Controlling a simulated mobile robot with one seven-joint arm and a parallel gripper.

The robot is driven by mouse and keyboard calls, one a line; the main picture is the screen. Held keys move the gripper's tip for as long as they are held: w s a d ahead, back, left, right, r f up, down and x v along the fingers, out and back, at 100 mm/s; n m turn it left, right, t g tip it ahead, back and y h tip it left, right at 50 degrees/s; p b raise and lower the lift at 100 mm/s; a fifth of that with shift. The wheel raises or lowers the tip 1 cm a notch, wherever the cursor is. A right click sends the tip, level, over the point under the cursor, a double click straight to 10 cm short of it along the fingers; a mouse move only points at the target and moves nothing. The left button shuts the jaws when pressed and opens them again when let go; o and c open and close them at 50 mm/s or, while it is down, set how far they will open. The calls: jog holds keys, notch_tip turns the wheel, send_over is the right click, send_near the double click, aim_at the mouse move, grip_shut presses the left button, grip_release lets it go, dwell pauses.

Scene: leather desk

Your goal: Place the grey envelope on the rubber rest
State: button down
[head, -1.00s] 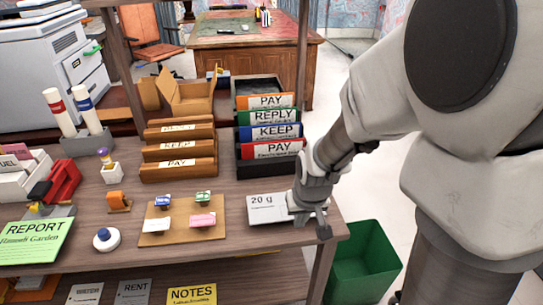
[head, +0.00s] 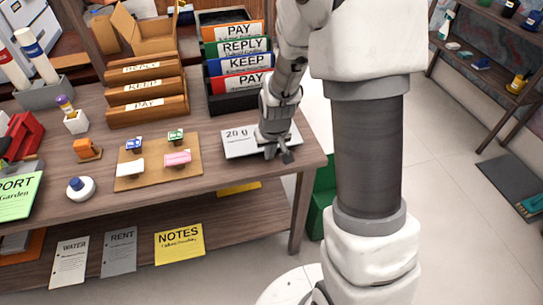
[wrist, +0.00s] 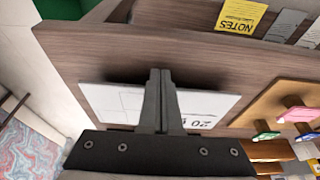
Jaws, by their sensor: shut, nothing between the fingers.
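A grey sheet marked RENT (head: 119,251), perhaps the grey envelope, lies on the lower shelf between a white WATER sheet (head: 71,262) and a yellow NOTES sheet (head: 179,243). Its edge also shows at the top right of the wrist view (wrist: 285,25). I cannot identify the rubber rest for certain; a tan board (head: 188,180) with several small stamps lies on the upper top.
Wooden holders (head: 146,92) and a dark rack of PAY, REPLY and KEEP folders (head: 240,85) stand behind the plate. A green bin (head: 322,195) is beyond the table's right end. The upper top overhangs the lower shelf (head: 230,230).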

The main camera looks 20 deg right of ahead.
jog(key=shift+w, duration=0.1)
jog(key=shift+w, duration=1.05)
jog(key=shift+s, duration=0.15)
